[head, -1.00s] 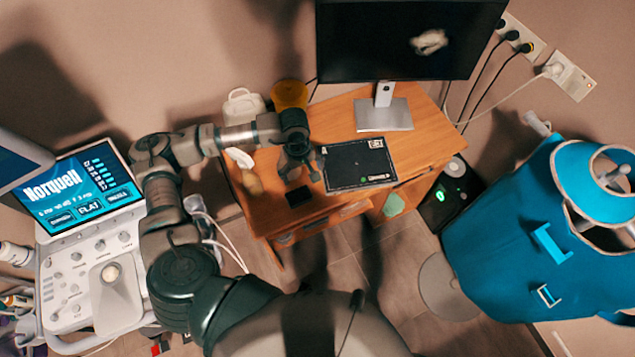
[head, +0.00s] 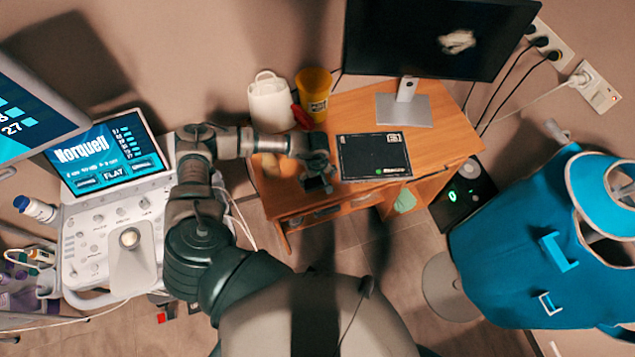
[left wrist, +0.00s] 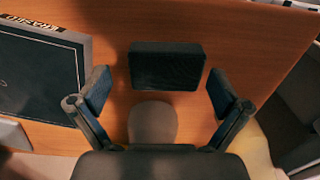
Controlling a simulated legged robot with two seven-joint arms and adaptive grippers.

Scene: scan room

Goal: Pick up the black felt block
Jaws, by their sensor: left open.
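The black felt block (left wrist: 167,66) lies on the wooden desk (left wrist: 225,30), near its edge. In the left wrist view it sits just beyond and between my two spread fingertips, with a gap on each side. My left gripper (left wrist: 160,90) is open and empty. In the head view my left gripper (head: 318,172) is over the front left part of the desk (head: 445,135), and the block (head: 315,185) is partly hidden below it. My right gripper is in neither view.
A flat black panel (head: 373,156) lies right of my left gripper. A monitor stand (head: 404,108), a white jug (head: 271,103) and a yellow tub (head: 314,95) are farther back. An ultrasound console (head: 85,245) stands left, a blue apron (head: 520,245) right.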

